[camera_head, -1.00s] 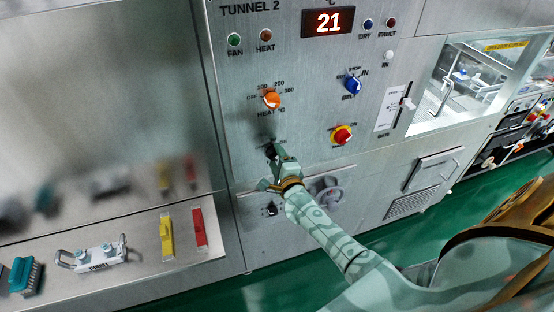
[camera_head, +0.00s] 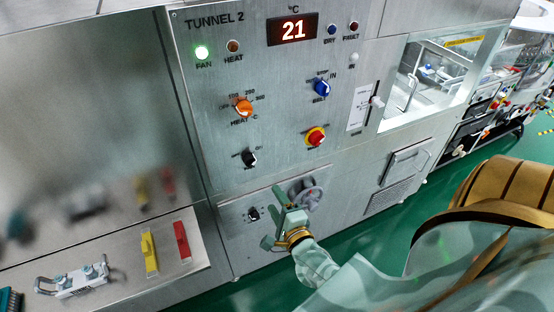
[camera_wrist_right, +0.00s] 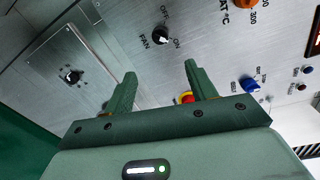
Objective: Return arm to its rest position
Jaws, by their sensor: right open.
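My right gripper (camera_head: 281,215) is open and empty in front of the lower part of the Tunnel 2 panel (camera_head: 215,75), below the black fan knob (camera_head: 249,158). In the right wrist view its two green fingers (camera_wrist_right: 160,88) are apart with nothing between them, and the fan knob (camera_wrist_right: 161,36) shows beyond them, apart from the fingers, its pointer towards ON. My left gripper is in neither view.
An orange heat knob (camera_head: 243,107), a blue belt knob (camera_head: 321,88) and a red-yellow button (camera_head: 316,137) stick out of the panel. A handwheel (camera_head: 310,198) sits close behind my gripper. Yellow (camera_head: 149,252) and red (camera_head: 182,241) bars lie on the left ledge. Green floor is open at right.

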